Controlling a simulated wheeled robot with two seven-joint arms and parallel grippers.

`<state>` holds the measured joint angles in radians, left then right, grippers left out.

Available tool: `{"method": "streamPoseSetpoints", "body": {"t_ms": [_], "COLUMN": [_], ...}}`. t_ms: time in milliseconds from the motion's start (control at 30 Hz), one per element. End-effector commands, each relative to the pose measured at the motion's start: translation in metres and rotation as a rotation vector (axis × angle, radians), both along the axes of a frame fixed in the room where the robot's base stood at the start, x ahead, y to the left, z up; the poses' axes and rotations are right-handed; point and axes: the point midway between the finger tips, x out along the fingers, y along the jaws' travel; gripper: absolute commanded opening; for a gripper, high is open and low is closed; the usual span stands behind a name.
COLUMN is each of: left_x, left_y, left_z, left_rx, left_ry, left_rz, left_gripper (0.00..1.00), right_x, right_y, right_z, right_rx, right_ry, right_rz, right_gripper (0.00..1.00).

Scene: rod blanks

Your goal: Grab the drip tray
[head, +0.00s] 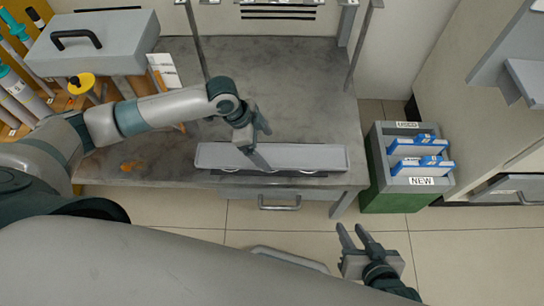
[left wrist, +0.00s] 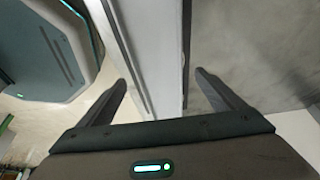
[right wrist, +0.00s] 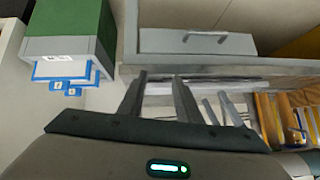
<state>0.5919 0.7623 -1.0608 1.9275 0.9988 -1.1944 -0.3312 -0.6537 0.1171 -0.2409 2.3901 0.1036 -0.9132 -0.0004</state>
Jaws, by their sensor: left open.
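The drip tray appears to be the long, pale grey tray (head: 310,157) lying along the front edge of the grey table. In the left wrist view, a pale grey strip of the tray (left wrist: 150,50) runs between the spread fingers (left wrist: 161,77). I cannot tell whether they touch it. My right gripper (head: 352,229) is open and empty in front of the table, over the floor; its fingers (right wrist: 161,75) are apart.
A green-and-grey bin (head: 393,200) with blue-and-white boxes (head: 420,165) stands right of the table. A grey case (head: 95,45) with a black handle is at the back left. A drawer (head: 290,195) is under the tabletop. The tabletop behind the tray (head: 290,90) is mostly clear.

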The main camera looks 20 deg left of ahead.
Motion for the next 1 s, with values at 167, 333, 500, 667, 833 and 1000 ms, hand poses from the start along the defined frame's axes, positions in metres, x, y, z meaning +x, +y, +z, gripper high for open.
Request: {"method": "streamPoseSetpoints", "body": {"t_ms": [167, 333, 500, 667, 833, 1000], "left_x": [0.001, 0.002, 0.002, 0.002, 0.002, 0.002], "left_y": [-0.009, -0.013, -0.013, -0.013, -0.013, -0.013], "left_z": [-0.021, -0.031, -0.032, -0.032, -0.032, -0.031], "left_rx": [-0.001, 0.000, 0.000, -0.001, -0.001, -0.001], "left_ry": [0.000, 0.000, 0.000, -0.001, -0.001, -0.001], "left_rz": [0.001, 0.000, 0.000, 0.000, 0.000, 0.000], "left_gripper": [0.88, 0.88, 0.88, 0.88, 0.86, 0.45], "right_x": [0.013, 0.020, 0.021, 0.021, 0.021, 0.021], "right_y": [0.007, 0.010, 0.010, 0.010, 0.010, 0.010], "right_z": [0.010, 0.018, 0.019, 0.019, 0.019, 0.018], "right_rx": [0.022, 0.033, 0.034, 0.034, 0.034, 0.033], "right_ry": [-0.093, -0.145, -0.150, -0.149, -0.148, -0.147], "right_rz": [-0.001, -0.001, -0.001, -0.001, -0.001, -0.001], "right_gripper": [0.31, 0.31, 0.31, 0.31, 0.31, 0.31]}}
